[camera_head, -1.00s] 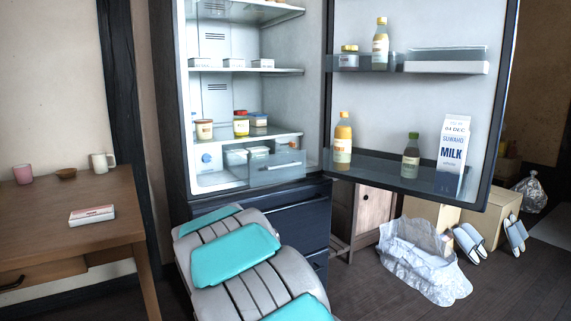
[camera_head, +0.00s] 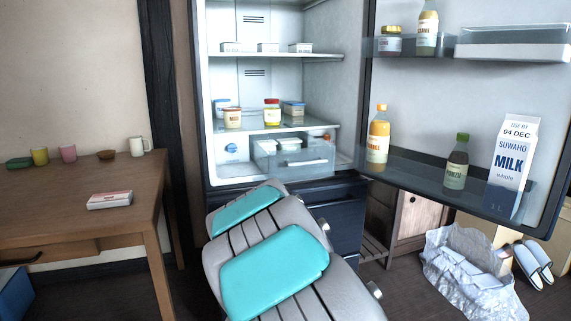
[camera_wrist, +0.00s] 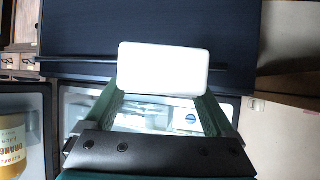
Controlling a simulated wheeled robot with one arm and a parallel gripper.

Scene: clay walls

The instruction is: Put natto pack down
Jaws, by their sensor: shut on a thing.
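My gripper (camera_wrist: 160,92) shows in the wrist view, its two green fingers shut on a white pack with rounded corners (camera_wrist: 164,68), which looks like the natto pack. The pack shows a plain face with no readable label. A dark panel lies behind it, and the lit fridge inside shows below, between the fingers. In the head view my gripper and the held pack are hidden behind my own arm, in front of the fridge. Three similar small white packs (camera_head: 268,47) stand on the upper shelf of the open fridge (camera_head: 275,57).
The fridge door (camera_head: 480,100) stands open to the right, holding bottles and a milk carton (camera_head: 511,168). A wooden table (camera_head: 60,215) at left bears cups, a small bowl and a flat box (camera_head: 110,200), with clear room around the box. A crumpled white bag (camera_head: 470,275) lies on the floor.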

